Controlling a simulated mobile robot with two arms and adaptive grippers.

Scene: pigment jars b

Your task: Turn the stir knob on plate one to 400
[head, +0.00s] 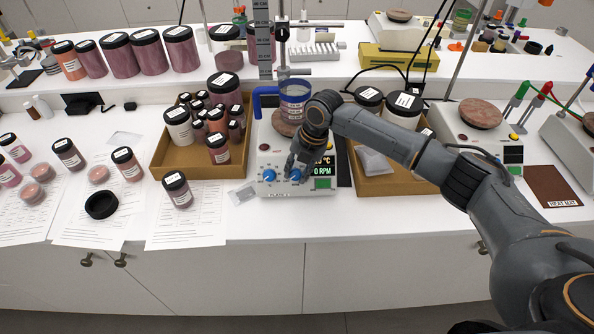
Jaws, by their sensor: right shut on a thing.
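A white stirring hot plate (264,187) stands at the middle of the bench with two blue knobs on its front. The left knob (269,175) is free. My right gripper (296,164) reaches down from the right and is shut on the right knob (296,176), partly covering it. My left gripper is out of view.
A cardboard tray of jars (172,166) stands close left of the plate, and another cardboard tray (386,187) close right, under my forearm. More hot plates stand further right. A jar (177,190) stands on papers at front left.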

